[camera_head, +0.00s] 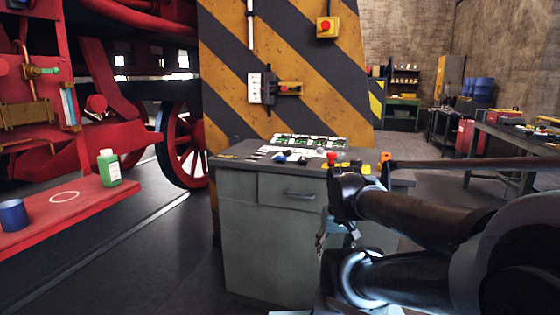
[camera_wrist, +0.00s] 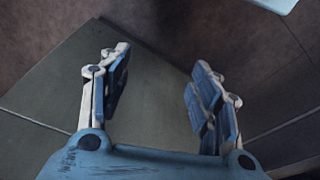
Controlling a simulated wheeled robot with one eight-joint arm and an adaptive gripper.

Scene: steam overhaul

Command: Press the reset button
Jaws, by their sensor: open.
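My gripper (camera_wrist: 161,62) is open and empty in the wrist view, its two blue-padded fingers wide apart. In the head view it hangs partly hidden by my arm, low in front of the grey cabinet (camera_head: 265,235). A yellow box with a round red button (camera_head: 325,26) is mounted high on the striped pillar. A red knob or button (camera_head: 332,156) stands on the cabinet's top, above my gripper. No label is readable, so I cannot tell which is the reset button.
The cabinet's top (camera_head: 235,158) carries a control panel (camera_head: 308,142) and small items. A red locomotive (camera_head: 85,150) stands at left, with a green bottle (camera_head: 109,168) and a blue cup (camera_head: 13,215). A workbench (camera_head: 520,133) is at right. Floor at left front is clear.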

